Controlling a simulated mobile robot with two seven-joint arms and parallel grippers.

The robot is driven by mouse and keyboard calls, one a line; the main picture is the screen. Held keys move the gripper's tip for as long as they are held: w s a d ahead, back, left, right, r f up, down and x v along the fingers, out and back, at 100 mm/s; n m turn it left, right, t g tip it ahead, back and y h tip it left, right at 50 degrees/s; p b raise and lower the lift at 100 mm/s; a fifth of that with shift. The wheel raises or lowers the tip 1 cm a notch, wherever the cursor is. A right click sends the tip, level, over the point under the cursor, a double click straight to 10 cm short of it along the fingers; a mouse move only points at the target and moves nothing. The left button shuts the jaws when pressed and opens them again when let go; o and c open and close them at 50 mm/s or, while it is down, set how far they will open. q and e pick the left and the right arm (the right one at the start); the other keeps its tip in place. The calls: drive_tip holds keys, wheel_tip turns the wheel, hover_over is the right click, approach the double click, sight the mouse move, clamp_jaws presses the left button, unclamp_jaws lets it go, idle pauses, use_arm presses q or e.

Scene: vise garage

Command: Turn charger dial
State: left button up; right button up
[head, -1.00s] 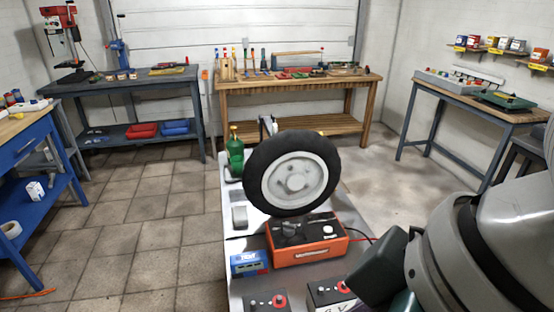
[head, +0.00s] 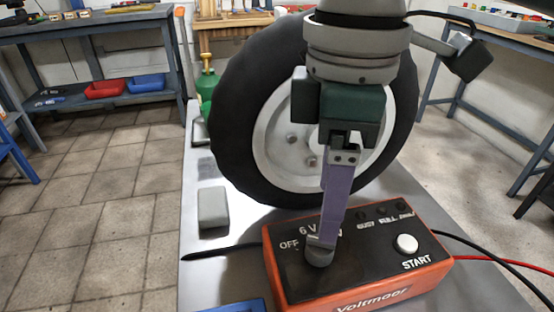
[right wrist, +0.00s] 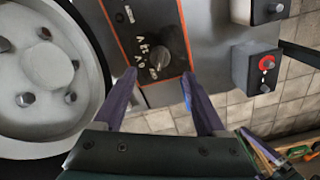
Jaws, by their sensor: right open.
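The charger (head: 372,258) is an orange box with a black top, a white START button (head: 407,243) and printed OFF and 6 V marks. Its dark grey dial (head: 319,258) is at the left front of the top, partly covered by my right gripper (head: 325,238). That gripper points down at the dial, with its purple fingers one behind the other in the head view. In the right wrist view the gripper (right wrist: 160,82) is open, and the dial (right wrist: 160,58) shows between and just beyond the fingertips. I cannot tell whether they touch it. My left gripper is not in view.
A wheel with a black tyre (head: 237,130) stands just behind the charger. A grey block (head: 213,207) and a green bottle (head: 207,90) are to the left on the bench (head: 205,262). Black and red cables (head: 490,262) run off to the right.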

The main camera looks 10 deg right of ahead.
sight(320, 247)
wheel_tip(320, 247, down, 6)
drive_tip(key=shift+s+f+b, duration=0.1)
drive_tip(key=shift+f+b, duration=0.1)
drive_tip(key=shift+b, duration=0.5)
drive_tip(key=shift+f, duration=0.55)
clamp_jaws()
